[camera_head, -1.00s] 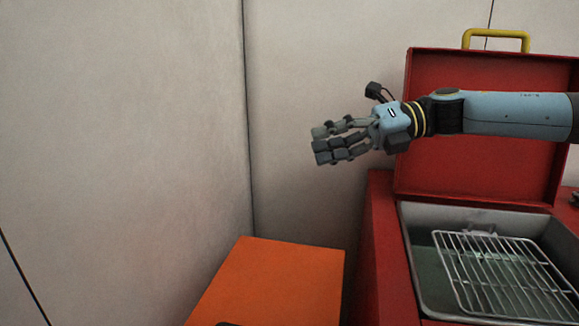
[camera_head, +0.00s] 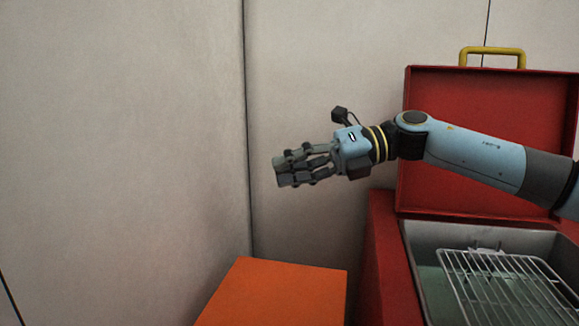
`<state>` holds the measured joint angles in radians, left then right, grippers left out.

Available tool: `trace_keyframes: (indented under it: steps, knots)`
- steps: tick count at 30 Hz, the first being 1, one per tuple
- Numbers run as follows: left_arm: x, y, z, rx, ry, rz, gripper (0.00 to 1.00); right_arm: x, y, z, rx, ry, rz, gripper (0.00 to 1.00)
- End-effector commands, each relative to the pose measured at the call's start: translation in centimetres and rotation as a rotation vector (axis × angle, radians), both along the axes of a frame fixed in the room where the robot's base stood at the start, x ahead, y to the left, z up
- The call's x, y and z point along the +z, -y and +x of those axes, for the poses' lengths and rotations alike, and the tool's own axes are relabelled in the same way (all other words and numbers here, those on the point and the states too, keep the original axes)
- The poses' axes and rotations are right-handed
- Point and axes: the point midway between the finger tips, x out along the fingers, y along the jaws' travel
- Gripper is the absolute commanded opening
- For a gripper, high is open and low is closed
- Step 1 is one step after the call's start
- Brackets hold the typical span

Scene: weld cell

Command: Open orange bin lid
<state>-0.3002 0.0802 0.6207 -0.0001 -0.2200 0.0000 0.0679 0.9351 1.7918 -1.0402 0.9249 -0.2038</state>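The orange bin (camera_head: 275,296) stands at the bottom centre of the head view, cut off by the lower edge. I see its flat orange top, which looks closed; its front and any handle are out of view. My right gripper (camera_head: 285,172) comes in from the right and is above and behind the bin in the picture, apart from it, with its fingers pointing left. The fingers lie close together and hold nothing visible; how far apart they are cannot be told from this angle. My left gripper is not in view.
A red box (camera_head: 385,262) stands right of the bin, its red lid (camera_head: 450,198) raised with a yellow handle (camera_head: 492,50). It holds a grey basin (camera_head: 425,238) with a wire rack (camera_head: 505,285). Pale walls (camera_head: 120,130) close off the left and back.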

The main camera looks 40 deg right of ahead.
Motion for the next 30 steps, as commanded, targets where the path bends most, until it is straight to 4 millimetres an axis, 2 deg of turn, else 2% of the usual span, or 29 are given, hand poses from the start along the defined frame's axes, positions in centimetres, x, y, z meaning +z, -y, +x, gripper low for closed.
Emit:
trace_keyframes:
  steps: [1,3,17,26,30]
  knots:
    - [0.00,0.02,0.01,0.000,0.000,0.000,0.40,-0.01,0.01,-0.01,0.000,0.000,0.000,0.08]
    - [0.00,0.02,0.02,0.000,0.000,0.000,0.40,-0.01,0.01,-0.01,0.000,0.000,0.000,0.00]
    - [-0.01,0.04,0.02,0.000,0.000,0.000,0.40,-0.02,0.01,-0.01,0.000,0.000,0.000,0.00]
    - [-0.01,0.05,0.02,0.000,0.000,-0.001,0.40,-0.02,0.02,-0.01,0.000,0.000,0.000,0.38]
    - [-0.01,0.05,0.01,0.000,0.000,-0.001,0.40,-0.02,0.01,-0.01,0.000,0.000,0.000,0.38]
